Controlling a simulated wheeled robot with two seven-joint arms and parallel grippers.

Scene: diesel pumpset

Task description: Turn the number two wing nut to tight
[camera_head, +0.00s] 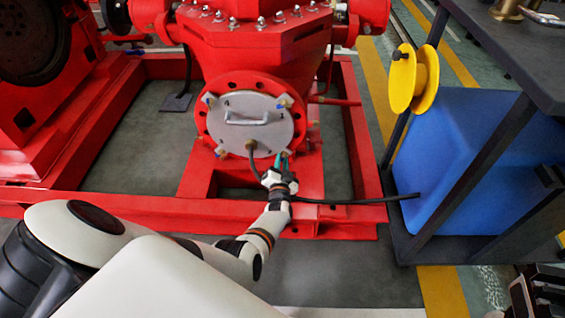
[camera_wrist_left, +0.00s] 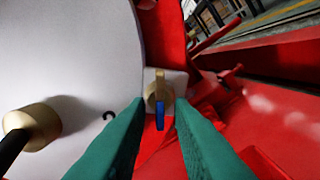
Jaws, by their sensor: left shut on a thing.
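A round grey cover plate (camera_head: 236,128) with a handle sits on the red pump flange, with several wing nuts around its edge. My left gripper (camera_head: 281,160) is at the lower right of the plate. In the left wrist view, its green fingers (camera_wrist_left: 160,125) stand on both sides of a brass wing nut with a blue wing (camera_wrist_left: 158,98), shut on it. The fingers hide part of it. A small dark mark on the plate beside it is cut off, and I cannot read it surely.
A black hose (camera_head: 355,201) runs from a brass fitting on the plate (camera_wrist_left: 32,128) past my left wrist to a blue tank (camera_head: 470,135) at the right. The red base frame (camera_head: 345,218) lies below. A dark table (camera_head: 510,50) with a yellow reel (camera_head: 413,78) stands at the right.

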